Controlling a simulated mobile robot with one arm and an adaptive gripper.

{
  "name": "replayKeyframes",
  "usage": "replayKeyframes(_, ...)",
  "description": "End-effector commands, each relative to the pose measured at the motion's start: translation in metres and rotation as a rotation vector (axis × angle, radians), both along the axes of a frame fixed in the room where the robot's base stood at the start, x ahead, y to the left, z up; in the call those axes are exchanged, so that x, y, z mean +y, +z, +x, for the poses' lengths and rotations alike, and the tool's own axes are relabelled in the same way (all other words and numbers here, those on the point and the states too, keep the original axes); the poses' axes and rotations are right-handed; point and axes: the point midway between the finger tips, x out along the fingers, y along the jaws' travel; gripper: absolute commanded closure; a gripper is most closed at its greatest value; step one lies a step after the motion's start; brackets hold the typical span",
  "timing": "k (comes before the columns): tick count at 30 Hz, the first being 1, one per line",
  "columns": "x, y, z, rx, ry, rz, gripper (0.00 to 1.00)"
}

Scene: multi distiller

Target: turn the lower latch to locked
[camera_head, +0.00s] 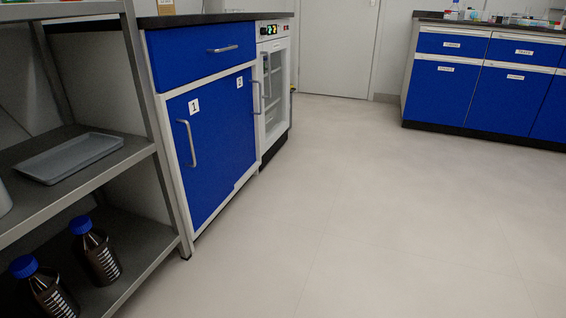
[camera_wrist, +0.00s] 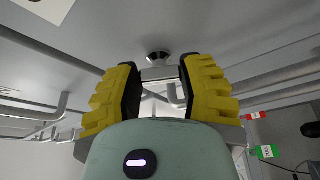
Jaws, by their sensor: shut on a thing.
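My gripper (camera_wrist: 159,75) shows in the wrist view with its two yellow, black-padded fingers closed against a light grey bar-shaped piece, the latch (camera_wrist: 159,73). A dark round pivot or knob (camera_wrist: 157,55) sits just beyond it on a grey panel. The latch lies across the gap between the fingertips. Most of its length is hidden, so its turn angle and whether it is the lower one cannot be told. Neither my gripper nor the latch shows in the head view.
In the wrist view, bent metal bars (camera_wrist: 45,124) stand at left; red (camera_wrist: 257,116) and green (camera_wrist: 266,152) tags are at right. In the head view, a shelf holds a grey tray (camera_head: 72,158) and brown bottles (camera_head: 97,255), beside blue cabinets (camera_head: 210,145). The floor (camera_head: 380,220) is clear.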

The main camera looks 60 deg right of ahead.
Motion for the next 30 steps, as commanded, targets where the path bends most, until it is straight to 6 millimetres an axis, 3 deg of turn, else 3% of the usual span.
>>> replayKeyframes(8, -0.0002, 0.0035, 0.0001, -0.013, 0.0, -0.059, 0.95)
replayKeyframes(30, -0.0005, 0.0044, 0.0002, -0.114, 0.0, -0.478, 0.95)
